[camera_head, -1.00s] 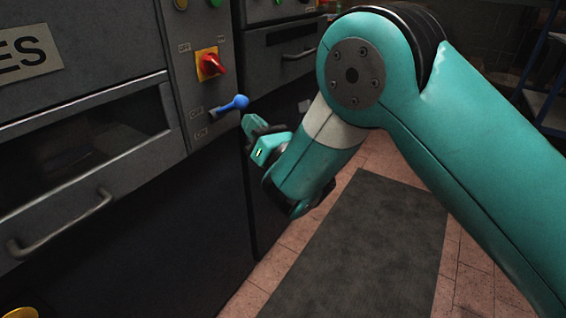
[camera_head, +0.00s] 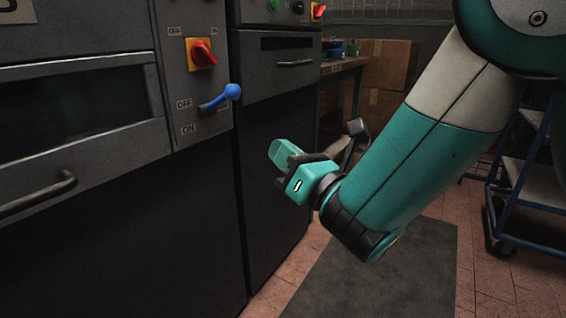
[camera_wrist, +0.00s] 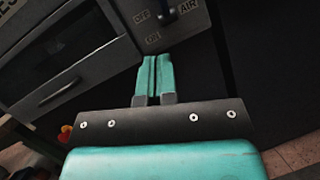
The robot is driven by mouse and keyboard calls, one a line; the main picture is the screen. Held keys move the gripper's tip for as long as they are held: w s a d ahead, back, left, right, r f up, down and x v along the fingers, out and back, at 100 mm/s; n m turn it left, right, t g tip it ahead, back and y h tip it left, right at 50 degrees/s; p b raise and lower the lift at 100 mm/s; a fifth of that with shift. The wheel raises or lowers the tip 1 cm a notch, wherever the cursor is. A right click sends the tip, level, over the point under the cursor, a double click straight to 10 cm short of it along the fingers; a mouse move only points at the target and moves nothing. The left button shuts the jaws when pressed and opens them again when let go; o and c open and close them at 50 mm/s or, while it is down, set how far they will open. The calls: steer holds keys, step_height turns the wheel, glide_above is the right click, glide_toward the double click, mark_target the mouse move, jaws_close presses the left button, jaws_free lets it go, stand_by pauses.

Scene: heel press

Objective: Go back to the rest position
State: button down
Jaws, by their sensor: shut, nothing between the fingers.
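My gripper (camera_head: 283,153) is in front of the dark machine cabinets in the head view, below and to the right of the blue-knobbed lever (camera_head: 221,98). It is apart from the lever and holds nothing. In the wrist view my gripper's teal fingers (camera_wrist: 154,76) are together. The lever slants up to the right between the OFF and ON labels. The red rotary switch on its yellow plate (camera_head: 202,54) is above the lever. In the wrist view a dark lever (camera_wrist: 167,14) shows at the top edge beside the AIR label.
A dark cabinet with a drawer handle (camera_head: 295,63) stands behind my gripper. A grey mat (camera_head: 385,275) lies on the tiled floor. A blue-framed step rack (camera_head: 530,190) stands at the right. Cardboard boxes (camera_head: 385,75) and a bench are at the back.

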steer(key=d+f+m+g+h, duration=0.45)
steer(key=d+m+h, duration=0.65)
steer(key=m, duration=1.3)
steer(key=s+d+f+m+g, duration=0.15)
steer(key=s+m+g, duration=0.95)
steer(key=s, duration=1.3)
step_height(320, 180, up, 37)
steer(key=n+p, duration=0.1)
steer(key=p, duration=3.5)
steer(key=shift+w+d+g+y+p, duration=0.2)
steer(key=shift+g+y+p, duration=0.1)
steer(key=shift+g+p, duration=0.1)
